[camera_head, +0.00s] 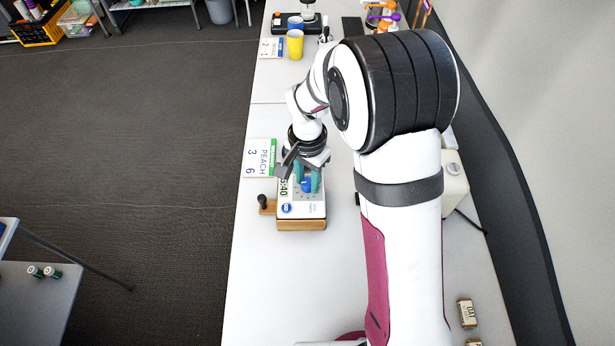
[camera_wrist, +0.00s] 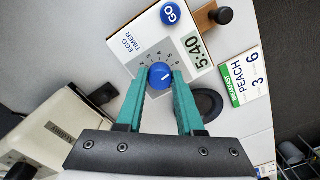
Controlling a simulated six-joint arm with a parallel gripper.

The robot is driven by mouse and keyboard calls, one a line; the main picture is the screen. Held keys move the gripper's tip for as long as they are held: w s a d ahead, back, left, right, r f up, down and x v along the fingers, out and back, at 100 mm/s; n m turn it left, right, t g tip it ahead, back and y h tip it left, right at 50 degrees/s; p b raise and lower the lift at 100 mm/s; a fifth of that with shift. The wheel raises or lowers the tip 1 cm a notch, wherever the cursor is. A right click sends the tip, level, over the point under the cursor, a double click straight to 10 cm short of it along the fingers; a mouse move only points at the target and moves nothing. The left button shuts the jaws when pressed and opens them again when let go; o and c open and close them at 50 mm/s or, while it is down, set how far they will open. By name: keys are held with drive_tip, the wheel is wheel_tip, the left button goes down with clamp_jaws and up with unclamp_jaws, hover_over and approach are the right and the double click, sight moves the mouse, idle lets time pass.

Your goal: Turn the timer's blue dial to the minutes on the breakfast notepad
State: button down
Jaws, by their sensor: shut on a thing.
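The egg timer (camera_head: 313,211) is a white-topped box with a wooden base on the counter. In the wrist view its face (camera_wrist: 148,49) carries a numbered scale and a display (camera_wrist: 197,53) reading 5:40. The blue dial (camera_wrist: 160,77) sits between the teal fingertips of my gripper (camera_wrist: 161,75), which is shut on it; a white mark shows on the dial's top. The blue GO button (camera_wrist: 171,14) is apart from the fingers. The notepad (camera_wrist: 238,79) beside the timer has a green strip and reads PEACH, 3, 6; it also shows in the head view (camera_head: 259,158).
A dark knob on a wooden piece (camera_head: 264,203) sticks out at the timer's left side. A cream appliance (camera_head: 454,182) stands to the right, behind my arm. Another card (camera_head: 270,48) and a yellow cup (camera_head: 295,45) are farther back. The counter in front of the timer is clear.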

sight(308, 182)
drive_tip(key=shift+m, duration=0.6)
drive_tip(key=c, duration=0.5)
unclamp_jaws()
drive_tip(key=shift+r, duration=0.1)
wheel_tip(308, 182, up, 16)
drive_tip(key=shift+f, duration=0.15)
